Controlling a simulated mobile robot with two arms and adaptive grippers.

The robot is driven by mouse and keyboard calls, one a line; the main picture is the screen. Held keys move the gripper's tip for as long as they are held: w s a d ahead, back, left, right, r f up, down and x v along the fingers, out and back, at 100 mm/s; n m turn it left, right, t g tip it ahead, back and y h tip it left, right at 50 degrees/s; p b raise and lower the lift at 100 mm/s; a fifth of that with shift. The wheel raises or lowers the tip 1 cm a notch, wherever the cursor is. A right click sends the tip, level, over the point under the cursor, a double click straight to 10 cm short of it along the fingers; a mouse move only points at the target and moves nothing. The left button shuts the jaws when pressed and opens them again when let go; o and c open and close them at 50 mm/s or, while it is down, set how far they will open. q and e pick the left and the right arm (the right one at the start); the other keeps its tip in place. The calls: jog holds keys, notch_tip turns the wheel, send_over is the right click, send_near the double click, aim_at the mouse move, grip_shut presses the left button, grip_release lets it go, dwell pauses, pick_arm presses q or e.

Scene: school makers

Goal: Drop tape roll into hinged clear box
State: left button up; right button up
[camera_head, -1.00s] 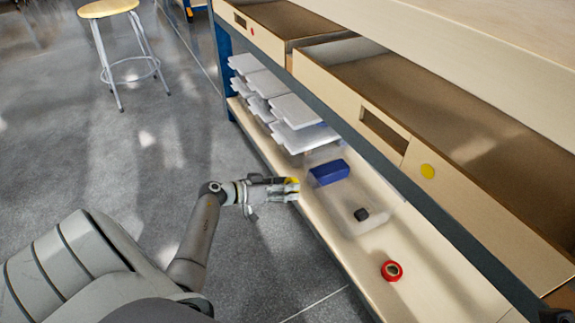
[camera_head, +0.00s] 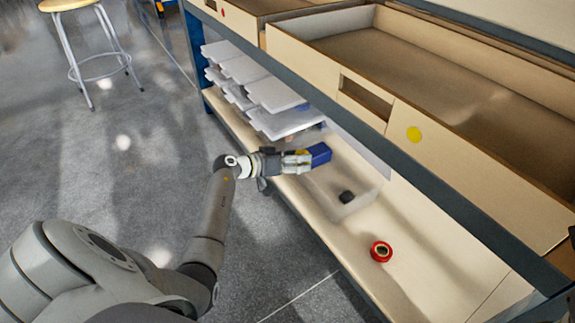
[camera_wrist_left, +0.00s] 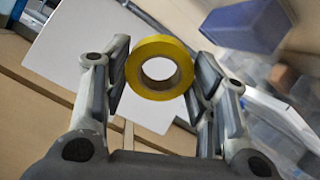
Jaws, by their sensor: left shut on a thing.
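A yellow tape roll (camera_wrist_left: 161,67) is between the fingertips of my left gripper (camera_wrist_left: 160,80) in the left wrist view. In the head view my left gripper (camera_head: 303,162) is shut on it, with a bit of yellow (camera_head: 303,153) showing. The gripper is at the left side of the clear box (camera_head: 372,197), which stands on the lower shelf. A dark blue block (camera_head: 319,154) and a small black piece (camera_head: 346,197) show in the box area. The block also shows at upper right in the wrist view (camera_wrist_left: 243,25). The gripper partly hides the box's left end.
Stacked white trays or lids (camera_head: 285,122) stand on the shelf (camera_head: 400,287) just behind the gripper. A red tape roll (camera_head: 381,251) lies on the shelf nearer me. Wooden drawers (camera_head: 372,103) overhang the shelf. A stool (camera_head: 70,5) stands far left on open floor.

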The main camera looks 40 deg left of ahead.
pick_arm(q)
jog(key=w+d, duration=0.4)
jog(key=w, duration=0.4)
jog(key=shift+w+p, duration=0.15)
jog(key=shift+p, duration=0.2)
jog(key=o, duration=1)
jog(key=shift+c, duration=0.2)
jog(key=shift+a, duration=0.1)
jog(key=v, duration=1.2)
